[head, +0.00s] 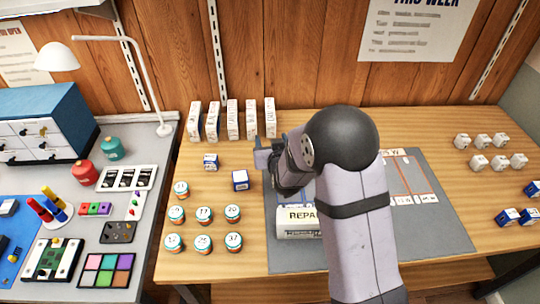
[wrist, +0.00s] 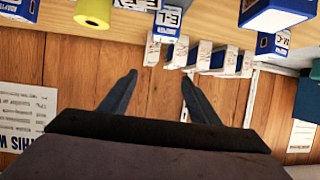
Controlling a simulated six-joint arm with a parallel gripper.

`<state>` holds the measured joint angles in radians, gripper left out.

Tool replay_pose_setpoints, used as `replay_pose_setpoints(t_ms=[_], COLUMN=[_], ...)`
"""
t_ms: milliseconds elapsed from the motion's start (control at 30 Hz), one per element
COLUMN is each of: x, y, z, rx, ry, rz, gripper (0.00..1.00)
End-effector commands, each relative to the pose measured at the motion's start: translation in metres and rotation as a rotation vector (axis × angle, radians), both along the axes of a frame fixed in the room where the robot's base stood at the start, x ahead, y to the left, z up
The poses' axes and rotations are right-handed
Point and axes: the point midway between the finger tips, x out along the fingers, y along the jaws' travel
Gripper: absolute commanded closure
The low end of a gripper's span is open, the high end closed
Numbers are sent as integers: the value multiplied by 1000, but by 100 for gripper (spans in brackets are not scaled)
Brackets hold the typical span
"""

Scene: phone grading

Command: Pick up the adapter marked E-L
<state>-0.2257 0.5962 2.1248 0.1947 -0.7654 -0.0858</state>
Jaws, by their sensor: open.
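The adapter marked E-L is a small blue-and-white box (wrist: 168,20) near the top middle of the wrist view, its label readable. It stands on the wooden table beyond my fingertips, apart from them. I cannot pick it out in the head view, where my arm covers part of the table. My gripper (wrist: 158,76) is open and empty, with its two dark fingers spread; in the head view it is at the left end of my arm (head: 262,154). Other blue-and-white adapters are a large near one (wrist: 275,14), one at the right (wrist: 272,43) and one at the top left (wrist: 20,8).
A row of upright white boxes (head: 233,120) stands along the back wall. Several numbered round tins (head: 203,214) stand at the front left. A yellow cylinder (wrist: 94,12) is left of the E-L adapter in the wrist view. A grey mat (head: 450,235) lies under my arm.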

Motion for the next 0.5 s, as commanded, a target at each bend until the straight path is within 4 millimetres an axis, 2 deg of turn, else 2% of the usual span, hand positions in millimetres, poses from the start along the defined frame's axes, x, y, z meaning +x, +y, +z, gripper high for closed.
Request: replay_pose_setpoints(t_ms=[500], x=[0], y=[0], z=[-58], rx=[0], ry=[3], rz=[0], gripper=[44])
